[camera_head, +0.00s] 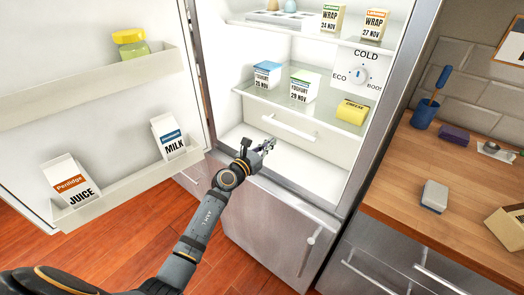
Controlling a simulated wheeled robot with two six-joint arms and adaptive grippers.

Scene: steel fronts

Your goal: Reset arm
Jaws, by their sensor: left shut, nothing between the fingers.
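My left arm reaches up from the bottom left, and its gripper (268,145) is at the lower front of the open fridge. The gripper is shut and holds nothing. It is in front of the fridge's bottom shelf and the white drawer (292,126), near the left side of the opening. From this view I cannot tell whether it touches the fridge. My right gripper does not show.
The fridge door (92,117) stands open at left, with a juice carton (72,181), a milk carton (168,138) and a yellow-lidded jar (131,44). Yoghurts (303,86) and cheese (352,111) stand on the shelf. A wooden counter (395,186) is at right.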

